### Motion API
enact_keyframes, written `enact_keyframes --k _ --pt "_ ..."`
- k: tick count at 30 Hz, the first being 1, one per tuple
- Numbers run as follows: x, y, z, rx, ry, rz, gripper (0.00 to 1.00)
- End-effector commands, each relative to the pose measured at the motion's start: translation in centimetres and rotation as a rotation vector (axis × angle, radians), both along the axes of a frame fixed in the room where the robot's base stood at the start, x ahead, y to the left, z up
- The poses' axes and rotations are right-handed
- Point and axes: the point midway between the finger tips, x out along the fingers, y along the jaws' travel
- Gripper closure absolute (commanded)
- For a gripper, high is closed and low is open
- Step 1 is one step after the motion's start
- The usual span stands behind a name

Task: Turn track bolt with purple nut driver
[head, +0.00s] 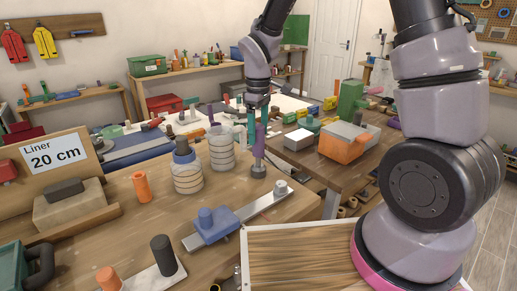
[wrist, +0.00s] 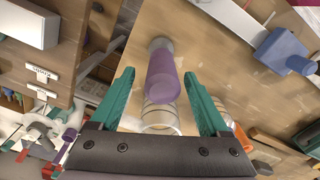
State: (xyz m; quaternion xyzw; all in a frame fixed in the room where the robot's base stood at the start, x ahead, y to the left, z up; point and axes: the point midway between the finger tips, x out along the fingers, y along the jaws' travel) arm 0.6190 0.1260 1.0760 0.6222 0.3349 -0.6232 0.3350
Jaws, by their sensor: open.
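The purple nut driver (head: 260,141) stands upright on the wooden bench, its lower end at a dark round base (head: 258,171). In the wrist view its purple handle (wrist: 163,80) lies between my teal fingers. My gripper (head: 251,128) is open, pointing down around the handle; the fingers (wrist: 159,76) show gaps on both sides. A metal track (head: 250,208) with a blue carriage (head: 211,222) lies in front of the driver. A grey knob-like piece (head: 280,187) sits at its far end; I cannot tell whether it is the track bolt.
An orange cylinder (head: 141,187) stands farther left. A second table with an orange-and-grey box (head: 345,145) is to the right. Bare bench top lies between jars and track.

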Motion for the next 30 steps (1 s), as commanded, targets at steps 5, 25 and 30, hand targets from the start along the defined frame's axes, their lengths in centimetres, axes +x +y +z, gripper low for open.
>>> enact_keyframes --k 5,25,30 --pt "-0.2 -0.1 -1.8 -0.001 0.002 -0.001 0.21" --pt "-0.3 -0.1 -5.4 0.001 -0.002 -0.002 0.75" --pt "-0.3 -0.1 -5.4 0.001 -0.002 -0.002 1.0"
